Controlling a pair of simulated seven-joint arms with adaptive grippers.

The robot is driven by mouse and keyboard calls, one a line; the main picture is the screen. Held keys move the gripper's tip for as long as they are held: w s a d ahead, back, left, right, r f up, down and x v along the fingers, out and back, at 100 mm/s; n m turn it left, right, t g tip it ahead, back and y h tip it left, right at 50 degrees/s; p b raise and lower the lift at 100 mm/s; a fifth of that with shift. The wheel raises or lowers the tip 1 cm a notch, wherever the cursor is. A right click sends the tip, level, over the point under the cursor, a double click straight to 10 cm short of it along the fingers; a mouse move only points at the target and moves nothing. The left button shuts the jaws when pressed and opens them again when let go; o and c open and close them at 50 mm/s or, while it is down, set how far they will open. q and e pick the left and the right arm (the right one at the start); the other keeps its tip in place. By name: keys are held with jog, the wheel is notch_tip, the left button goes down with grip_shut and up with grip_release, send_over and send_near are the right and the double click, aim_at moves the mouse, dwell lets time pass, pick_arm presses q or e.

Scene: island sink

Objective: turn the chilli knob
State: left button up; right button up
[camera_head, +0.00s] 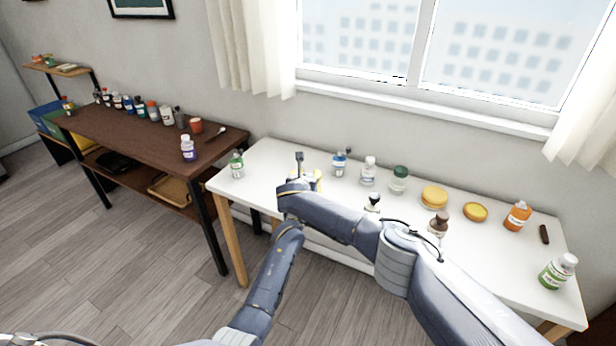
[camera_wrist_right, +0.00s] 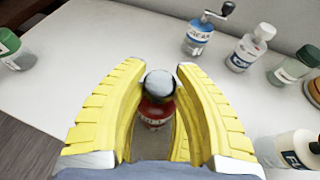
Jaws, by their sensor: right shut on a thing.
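The chilli grinder is a small jar with a red body (camera_wrist_right: 154,112) and a grey rounded knob (camera_wrist_right: 159,84) on top. In the right wrist view it stands between the yellow fingers of my right gripper (camera_wrist_right: 160,72). The fingers are closed in on both sides of the knob. In the head view the dark upright knob (camera_head: 299,158) shows just above my right gripper (camera_head: 307,180), near the white table's back left. The grinder's body is mostly hidden there by the gripper and wrist. The label is not readable. My left gripper does not show.
A blue-labelled grinder with a crank (camera_head: 339,165), a white jar (camera_head: 368,171) and a green-lidded jar (camera_head: 399,179) stand to the right. A green-capped bottle (camera_head: 237,165) stands to the left. The white table (camera_head: 268,152) is bare behind the gripper. A brown table (camera_head: 140,135) adjoins left.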

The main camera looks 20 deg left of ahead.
jog(key=o, duration=1.2)
jog(key=shift+s, duration=0.1)
jog(key=shift+s+r, duration=0.15)
jog(key=shift+s, duration=0.55)
jog(key=shift+v, duration=5.2)
jog(key=shift+o, duration=0.3)
jog(key=shift+d+r, duration=0.1)
